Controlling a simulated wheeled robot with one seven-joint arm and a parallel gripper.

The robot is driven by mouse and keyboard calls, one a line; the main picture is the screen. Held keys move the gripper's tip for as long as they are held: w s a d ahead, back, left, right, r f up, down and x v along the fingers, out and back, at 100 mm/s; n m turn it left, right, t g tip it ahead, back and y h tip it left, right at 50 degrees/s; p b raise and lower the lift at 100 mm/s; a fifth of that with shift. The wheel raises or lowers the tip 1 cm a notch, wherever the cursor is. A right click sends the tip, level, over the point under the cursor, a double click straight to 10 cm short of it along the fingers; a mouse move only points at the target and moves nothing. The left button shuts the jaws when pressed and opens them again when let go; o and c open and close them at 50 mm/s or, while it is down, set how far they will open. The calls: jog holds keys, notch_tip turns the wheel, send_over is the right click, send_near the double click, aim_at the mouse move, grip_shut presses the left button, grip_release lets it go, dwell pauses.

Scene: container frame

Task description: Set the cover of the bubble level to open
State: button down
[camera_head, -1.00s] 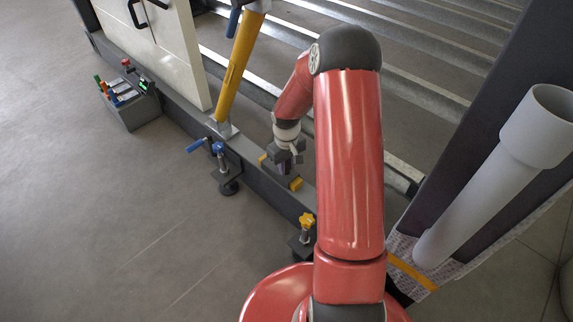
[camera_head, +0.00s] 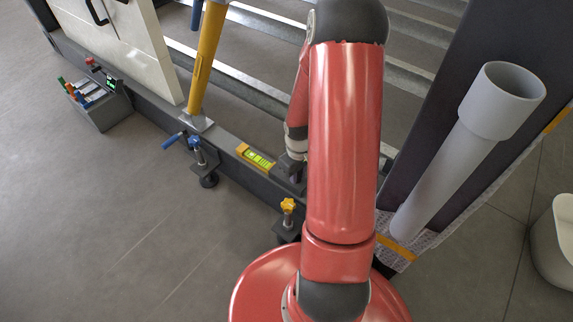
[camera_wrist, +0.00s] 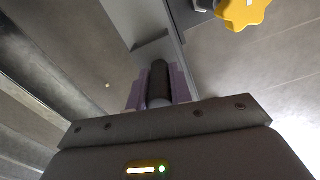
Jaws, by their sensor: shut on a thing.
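The bubble level (camera_head: 257,159) lies on the dark beam in the head view. Its yellow end and bright green vial are bare on the left. A dark grey piece that looks like its cover (camera_head: 284,184) sits at the right of the vial, under my gripper (camera_head: 293,169). My arm hides part of that area. In the wrist view, the purple-grey fingers of my gripper (camera_wrist: 159,88) are shut on a dark, upright rounded grip (camera_wrist: 159,78), which looks like the cover's handle. The right end of the level is hidden.
A blue-handled clamp (camera_head: 200,158) and a yellow-knobbed clamp (camera_head: 288,212) sit on the beam's near side. A yellow post (camera_head: 205,60) rises behind. A grey pipe (camera_head: 465,150) stands right. A tool box (camera_head: 103,106) is at the far left. Floor in front is clear.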

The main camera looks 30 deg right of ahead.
jog(key=c, duration=1.3)
grip_release()
jog(key=shift+o, duration=0.2)
jog(key=shift+r+p, duration=1.1)
jog(key=shift+r, duration=2.85)
jog(key=shift+r, duration=0.15)
notch_tip(320, 180, up, 9)
jog(key=p, duration=0.2)
send_over(290, 184)
jog(key=s+a+r+m+t+h+p, duration=0.1)
jog(key=a+r, duration=0.2)
jog(key=r, duration=0.3)
jog(key=s+a+r+t+h+p, duration=0.1)
jog(key=s+a+r+t, duration=0.15)
jog(key=r, duration=0.35)
jog(key=s+a+r+t+y+p, duration=0.1)
jog(key=s+a+r, duration=0.3)
jog(key=r, duration=0.2)
jog(key=s+a+r+m+t+y+p, duration=0.1)
jog(key=s+a+r+p, duration=0.1)
jog(key=s+r, duration=0.3)
jog(key=shift+s+a+r, duration=0.3)
jog(key=shift+a+r, duration=0.5)
jog(key=shift+a, duration=0.05)
